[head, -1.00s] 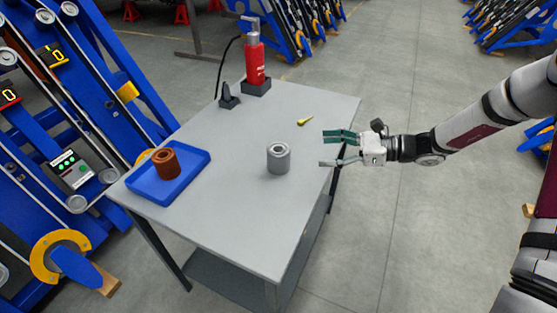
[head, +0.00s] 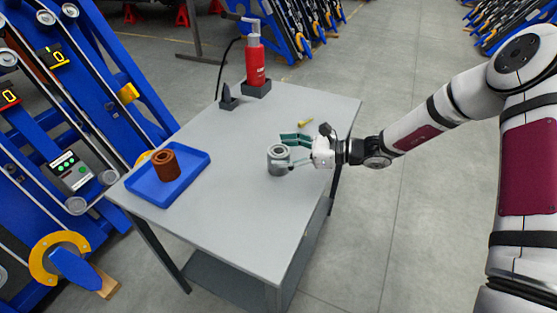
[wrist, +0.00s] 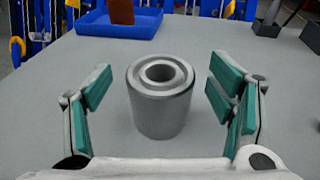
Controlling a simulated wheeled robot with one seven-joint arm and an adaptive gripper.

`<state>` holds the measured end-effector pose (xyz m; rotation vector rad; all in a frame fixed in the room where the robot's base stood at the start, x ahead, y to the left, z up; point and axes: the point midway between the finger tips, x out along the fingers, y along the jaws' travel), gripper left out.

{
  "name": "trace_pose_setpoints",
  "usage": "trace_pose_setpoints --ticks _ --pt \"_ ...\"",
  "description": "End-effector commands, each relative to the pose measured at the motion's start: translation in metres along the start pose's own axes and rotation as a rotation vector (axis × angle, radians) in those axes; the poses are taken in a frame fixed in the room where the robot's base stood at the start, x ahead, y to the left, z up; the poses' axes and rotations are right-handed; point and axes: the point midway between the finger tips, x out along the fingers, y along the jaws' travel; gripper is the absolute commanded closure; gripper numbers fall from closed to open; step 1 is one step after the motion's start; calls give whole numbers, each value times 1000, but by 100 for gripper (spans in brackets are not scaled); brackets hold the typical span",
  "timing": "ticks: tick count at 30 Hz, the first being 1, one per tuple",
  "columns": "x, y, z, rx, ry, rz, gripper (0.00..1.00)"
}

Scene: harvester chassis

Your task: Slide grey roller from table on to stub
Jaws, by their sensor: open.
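The grey roller (head: 278,160) stands upright on the grey table (head: 225,215), its bore facing up. In the wrist view the roller (wrist: 160,105) sits between the two green-padded fingers, with a gap on each side. My gripper (head: 288,152) is open and reaches in from the right, low over the table, with its fingers to either side of the roller. It also shows in the wrist view (wrist: 160,98). Several rollers or stubs show on the blue chassis (head: 110,75) at the left; I cannot tell which stub is meant.
A blue tray (head: 195,176) with a brown roller (head: 165,165) lies at the table's left. A red bottle (head: 255,65) in a dark holder and a dark cone-shaped piece (head: 227,98) stand at the back. A small yellow item (head: 305,122) lies behind my gripper. The table's front is clear.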

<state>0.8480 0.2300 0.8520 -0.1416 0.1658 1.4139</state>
Motion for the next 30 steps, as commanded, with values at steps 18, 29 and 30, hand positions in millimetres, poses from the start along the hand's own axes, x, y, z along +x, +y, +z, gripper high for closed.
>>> trace_pose_setpoints --ticks 18,29,30 --pt "16 0 0 0 0 0 83" --pt "16 0 2 -2 -2 0 99" --pt "16 0 4 -2 -2 0 99"
